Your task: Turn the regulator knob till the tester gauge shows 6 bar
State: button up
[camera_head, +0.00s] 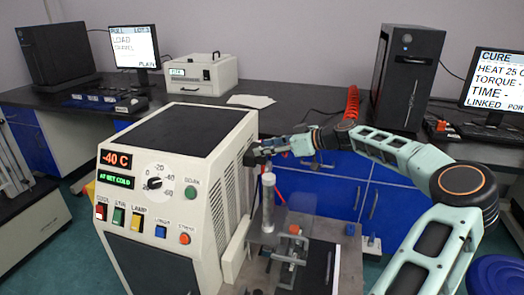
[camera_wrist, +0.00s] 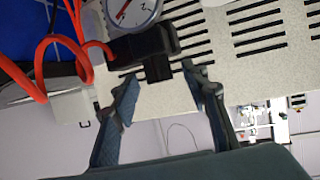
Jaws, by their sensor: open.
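The tester gauge (camera_wrist: 128,10) is a round white dial cut off by the top edge of the wrist view. Part of its needle shows, but I cannot read its value. Below it in that view is the black regulator body (camera_wrist: 142,44) with a short black knob (camera_wrist: 157,69). My gripper (camera_wrist: 160,76) is open, with one finger on each side of the knob's end. I see gaps beside the knob and cannot tell any contact. In the head view my gripper (camera_head: 260,153) is at the right side of the white machine; the gauge and knob are not discernible there.
The white machine (camera_head: 165,150) with a -40 C display stands left of my gripper. A vertical clear cylinder (camera_head: 268,205) on a metal rig stands just below it. Red hose (camera_wrist: 48,60) runs beside the regulator. A vented panel (camera_wrist: 250,30) lies behind. Blue cabinets (camera_head: 330,185) stand beyond.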

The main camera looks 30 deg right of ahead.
jog(key=shift+x, duration=1)
jog(key=shift+c, duration=0.3)
grip_shut()
jog(key=shift+f+b, duration=0.1)
jog(key=shift+b, duration=0.35)
